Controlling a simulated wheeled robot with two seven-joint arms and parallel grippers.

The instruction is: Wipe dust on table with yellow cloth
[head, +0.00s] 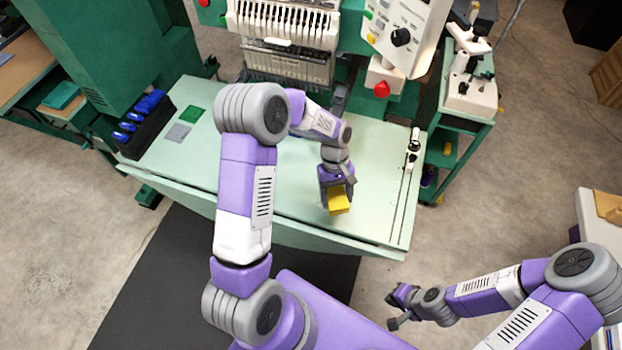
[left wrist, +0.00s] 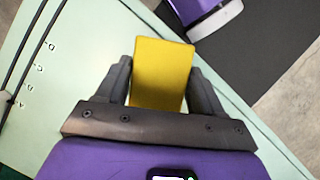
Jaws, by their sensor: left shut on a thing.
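The yellow cloth (head: 339,200) is a small folded block held at the front part of the pale green table (head: 290,222). My left gripper (head: 337,190) is shut on it from above. In the left wrist view the cloth (left wrist: 162,72) sits between both fingers of the left gripper (left wrist: 161,88), with the table (left wrist: 75,60) behind it. I cannot tell whether the cloth touches the table. My right gripper (head: 398,308) is empty, out over the floor at the lower right, away from the table. I cannot make out any dust on the table.
An embroidery machine (head: 285,30) stands at the back of the table. A black holder with blue spools (head: 140,122), a green square (head: 192,114) and a grey square (head: 178,132) are at the left. A rail (head: 408,175) runs along the right side. The table's front middle is clear.

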